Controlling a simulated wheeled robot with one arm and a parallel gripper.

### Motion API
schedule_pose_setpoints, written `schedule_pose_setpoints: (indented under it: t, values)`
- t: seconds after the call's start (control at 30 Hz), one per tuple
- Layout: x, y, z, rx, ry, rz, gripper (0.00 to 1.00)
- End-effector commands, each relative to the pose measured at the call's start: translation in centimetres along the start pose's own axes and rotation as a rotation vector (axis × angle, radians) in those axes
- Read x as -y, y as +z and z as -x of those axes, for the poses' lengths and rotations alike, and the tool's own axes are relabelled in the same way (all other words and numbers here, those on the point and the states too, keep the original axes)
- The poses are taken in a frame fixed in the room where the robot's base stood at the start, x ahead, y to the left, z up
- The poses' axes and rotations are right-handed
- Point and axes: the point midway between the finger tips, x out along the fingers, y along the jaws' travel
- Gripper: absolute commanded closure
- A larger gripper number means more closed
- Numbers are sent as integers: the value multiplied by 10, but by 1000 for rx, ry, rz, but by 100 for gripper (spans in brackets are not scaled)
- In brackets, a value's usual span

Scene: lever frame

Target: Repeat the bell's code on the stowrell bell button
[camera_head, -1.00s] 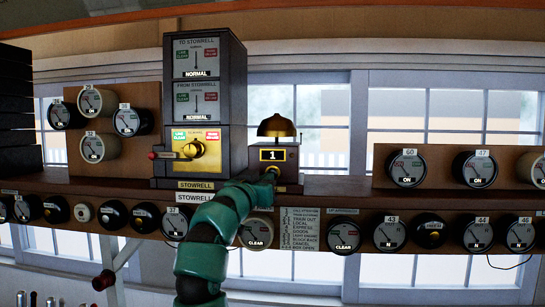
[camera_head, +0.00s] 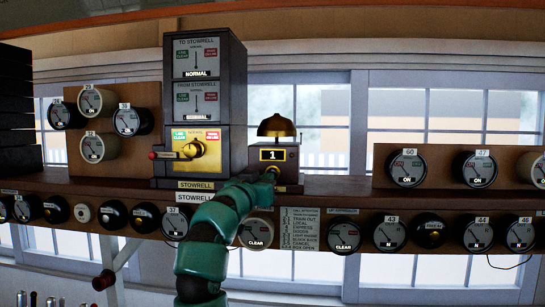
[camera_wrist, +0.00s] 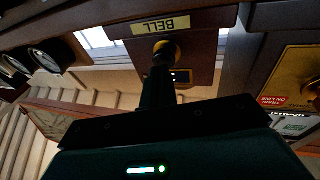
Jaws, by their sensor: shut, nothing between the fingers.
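The Stowrell bell box (camera_head: 290,160) stands on the shelf with a brass bell (camera_head: 277,126) on top and a small window reading 1. In the wrist view its BELL label (camera_wrist: 165,24) shows upside down, with a round brass-coloured button (camera_wrist: 165,46) beside it. My gripper (camera_wrist: 162,62) is shut and empty. Its tips are at the button and partly cover it; I cannot tell whether the button is pressed.
The Stowrell block instrument (camera_head: 205,110), with a yellow knob plate, stands just left of the bell box. Round indicators (camera_head: 407,167) are on boards at both sides and along the shelf front. A code card (camera_head: 300,230) hangs below the bell box.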

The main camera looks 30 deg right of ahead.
Motion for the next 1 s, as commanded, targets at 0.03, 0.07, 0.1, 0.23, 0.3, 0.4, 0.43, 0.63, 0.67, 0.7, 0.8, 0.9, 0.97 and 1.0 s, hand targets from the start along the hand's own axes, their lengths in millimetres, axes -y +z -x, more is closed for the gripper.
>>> schedule_pose_setpoints:
  t: [0.03, 0.07, 0.1, 0.23, 0.3, 0.4, 0.43, 0.63, 0.67, 0.7, 0.8, 0.9, 0.97, 1.0]
  values:
    - [0, 0, -1, 0, 0, 0, 100]
    - [0, 0, -2, -1, 1, 0, 100]
    - [1, 0, -3, -1, 1, 0, 100]
    - [2, 1, -7, -2, 1, 0, 100]
    - [3, 1, -10, -2, 0, 0, 100]
    - [4, 2, -13, -1, 1, -1, 100]
    - [4, 2, -14, -1, 1, 0, 100]
    - [4, 2, -12, -2, 0, -1, 100]
    - [3, 2, -11, -2, 0, -1, 100]
    - [3, 2, -9, -3, 1, -1, 100]
    - [1, 2, -4, -4, 1, -2, 100]
    - [0, 2, 0, -3, 0, -2, 100]
    - [0, 0, 1, -2, 0, -1, 100]
    - [0, 0, 1, -1, 0, 0, 100]
